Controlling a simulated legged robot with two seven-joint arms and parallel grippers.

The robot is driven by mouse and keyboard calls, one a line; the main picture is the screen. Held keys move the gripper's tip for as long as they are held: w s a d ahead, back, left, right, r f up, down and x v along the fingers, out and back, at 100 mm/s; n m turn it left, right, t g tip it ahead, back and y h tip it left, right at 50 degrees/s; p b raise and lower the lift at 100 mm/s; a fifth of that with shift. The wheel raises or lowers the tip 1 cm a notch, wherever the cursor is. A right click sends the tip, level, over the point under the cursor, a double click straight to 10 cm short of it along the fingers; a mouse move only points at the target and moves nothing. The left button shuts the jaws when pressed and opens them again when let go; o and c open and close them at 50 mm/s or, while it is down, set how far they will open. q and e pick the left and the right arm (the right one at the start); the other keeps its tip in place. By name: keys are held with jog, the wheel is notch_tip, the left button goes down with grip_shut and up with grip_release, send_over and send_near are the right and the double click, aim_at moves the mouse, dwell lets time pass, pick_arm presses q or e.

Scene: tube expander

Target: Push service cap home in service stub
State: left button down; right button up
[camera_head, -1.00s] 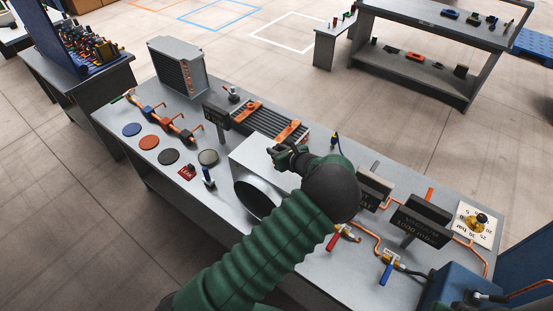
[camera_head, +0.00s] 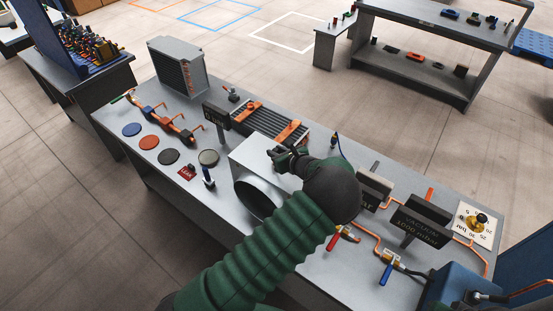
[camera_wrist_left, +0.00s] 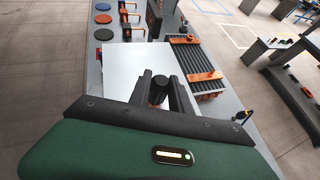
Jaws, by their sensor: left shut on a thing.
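My left gripper (camera_head: 277,154) is over the top of the pale box-shaped housing (camera_head: 250,153), with my green arm reaching in from below. In the left wrist view its fingers (camera_wrist_left: 160,88) are closed around a small dark round piece, which I take to be the service cap (camera_wrist_left: 158,90). The service stub cannot be made out; the gripper and arm cover that area. I cannot tell whether the cap touches or sits in a stub. My right gripper is not in view.
The housing has a wide round duct opening (camera_head: 259,198) at its front. A finned block with orange clamps (camera_head: 268,122) lies behind it. Coloured discs (camera_head: 149,142) lie left, and a vacuum sign (camera_head: 421,221) with copper pipes stands right. The back left of the bench has bare patches.

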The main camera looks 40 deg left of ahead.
pick_arm(q)
jog(key=shift+f, duration=0.2)
jog(key=c, duration=1.1)
grip_release()
jog(key=shift+o, duration=0.3)
jog(key=o, duration=0.3)
jog(key=shift+o, duration=0.3)
jog(key=o, duration=0.7)
